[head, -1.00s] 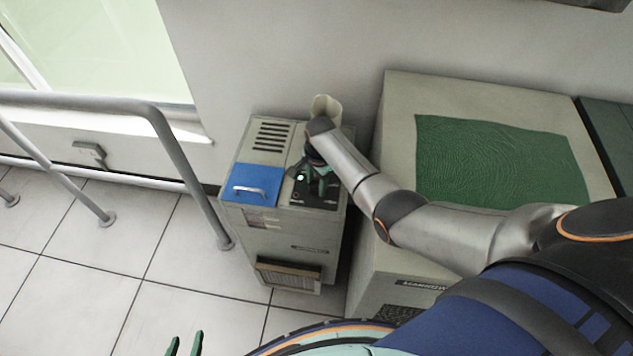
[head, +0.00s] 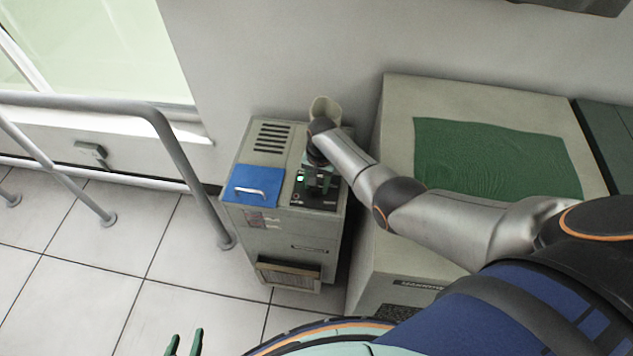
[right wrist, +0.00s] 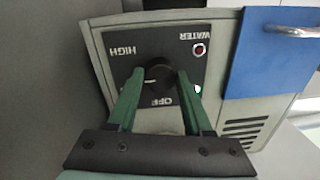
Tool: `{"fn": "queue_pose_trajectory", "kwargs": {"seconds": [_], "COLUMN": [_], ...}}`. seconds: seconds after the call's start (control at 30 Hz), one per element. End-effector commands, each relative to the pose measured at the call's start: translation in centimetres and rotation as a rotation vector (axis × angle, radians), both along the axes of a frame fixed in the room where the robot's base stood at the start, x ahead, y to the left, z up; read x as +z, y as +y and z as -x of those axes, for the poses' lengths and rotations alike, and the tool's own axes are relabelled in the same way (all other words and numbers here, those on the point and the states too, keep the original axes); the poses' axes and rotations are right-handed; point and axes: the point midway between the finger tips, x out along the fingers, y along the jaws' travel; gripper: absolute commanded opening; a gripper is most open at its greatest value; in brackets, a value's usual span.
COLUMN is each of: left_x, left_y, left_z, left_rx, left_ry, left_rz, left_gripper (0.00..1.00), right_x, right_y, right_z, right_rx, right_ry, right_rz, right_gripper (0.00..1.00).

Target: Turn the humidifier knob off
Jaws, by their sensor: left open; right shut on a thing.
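The humidifier is a grey cabinet (head: 290,225) against the wall in the head view, with a black control panel on top. Its round black knob (right wrist: 161,82) shows in the right wrist view, with a pale mark toward the left. The panel's HIGH, WATER and OFF labels appear upside down; OFF lies just below the knob. My right gripper (right wrist: 160,75) is shut on the knob, one green finger on each side. It also shows over the panel in the head view (head: 318,182), where it hides the knob. My left gripper (head: 184,343) is open and empty, low in the head view.
A blue lid (head: 253,188) with a metal handle lies beside the panel. A red light (right wrist: 200,50) is near WATER; a green light (right wrist: 197,89) shows beside one finger. A larger grey cabinet (head: 395,150) stands to the right, a metal railing (head: 180,150) to the left.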

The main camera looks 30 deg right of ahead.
Motion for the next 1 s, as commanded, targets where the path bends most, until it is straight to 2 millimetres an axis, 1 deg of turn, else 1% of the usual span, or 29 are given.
{"fn": "queue_pose_trajectory", "kwargs": {"seconds": [0.47,1.0], "left_x": [-0.03,-0.8], "left_y": [0.0,0.0], "left_z": [-0.02,-0.03], "left_rx": [0.0,0.0], "left_ry": [-0.001,-0.001], "left_rz": [0.0,0.0], "left_gripper": [0.5,0.5], "right_x": [-0.05,-0.1], "right_y": [-0.1,-0.11], "right_z": [-0.06,-0.19], "right_rx": [0.452,0.965], "right_ry": [0.0,0.0], "right_rz": [0.0,0.0], "right_gripper": [0.0,0.0]}}
